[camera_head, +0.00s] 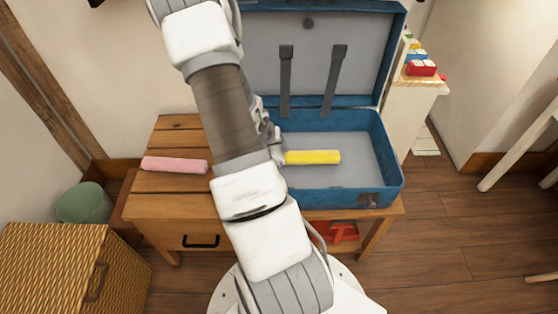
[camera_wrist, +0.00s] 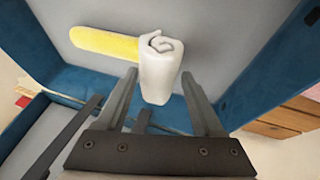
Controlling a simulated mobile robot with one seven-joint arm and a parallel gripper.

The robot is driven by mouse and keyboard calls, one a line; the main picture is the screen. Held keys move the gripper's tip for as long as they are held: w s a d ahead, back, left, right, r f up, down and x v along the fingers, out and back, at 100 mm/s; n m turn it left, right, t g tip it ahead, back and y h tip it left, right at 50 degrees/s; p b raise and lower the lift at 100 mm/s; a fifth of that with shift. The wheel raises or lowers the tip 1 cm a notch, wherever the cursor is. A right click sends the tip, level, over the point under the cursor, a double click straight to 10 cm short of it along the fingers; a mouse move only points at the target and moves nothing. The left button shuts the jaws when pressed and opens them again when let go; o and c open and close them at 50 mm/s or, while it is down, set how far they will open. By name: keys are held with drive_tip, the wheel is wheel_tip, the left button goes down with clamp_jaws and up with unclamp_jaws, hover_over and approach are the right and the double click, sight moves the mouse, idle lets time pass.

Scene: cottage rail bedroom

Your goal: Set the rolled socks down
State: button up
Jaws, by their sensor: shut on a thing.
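The rolled socks, a white roll with a spiral end (camera_wrist: 160,68), are between the two fingers of my gripper (camera_wrist: 158,80) in the wrist view. My gripper is shut on them. The blue suitcase (camera_head: 345,199) stands open on the wooden bench, and its grey floor lies behind the socks in the wrist view. A yellow roll (camera_head: 313,157) lies in the suitcase; it also shows beside the socks in the wrist view (camera_wrist: 100,41). In the head view my arm hides most of the gripper and the socks. I cannot tell whether the socks touch the suitcase floor.
A pink roll (camera_head: 174,165) lies on the left of the wooden bench (camera_head: 165,205). The suitcase's raised lid (camera_head: 312,70) with two straps stands at the back. The right part of the suitcase floor is clear. A wicker box (camera_head: 60,265) and green bin (camera_head: 84,203) are at left.

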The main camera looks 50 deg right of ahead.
drive_tip(key=w+f, duration=0.2)
drive_tip(key=w, duration=0.1)
drive_tip(key=w+a+f, duration=0.1)
drive_tip(key=w+f, duration=0.1)
drive_tip(key=w, duration=0.1)
drive_tip(key=w+a+f+p, duration=0.1)
drive_tip(key=w+f, duration=0.1)
drive_tip(key=w, duration=0.2)
drive_tip(key=shift+w+f+b, duration=0.1)
drive_tip(key=shift+f+b, duration=0.9)
drive_tip(key=shift+f, duration=1.1)
drive_tip(key=shift+f, duration=0.25)
drive_tip(key=o, duration=1.1)
drive_tip(key=shift+r, duration=0.1)
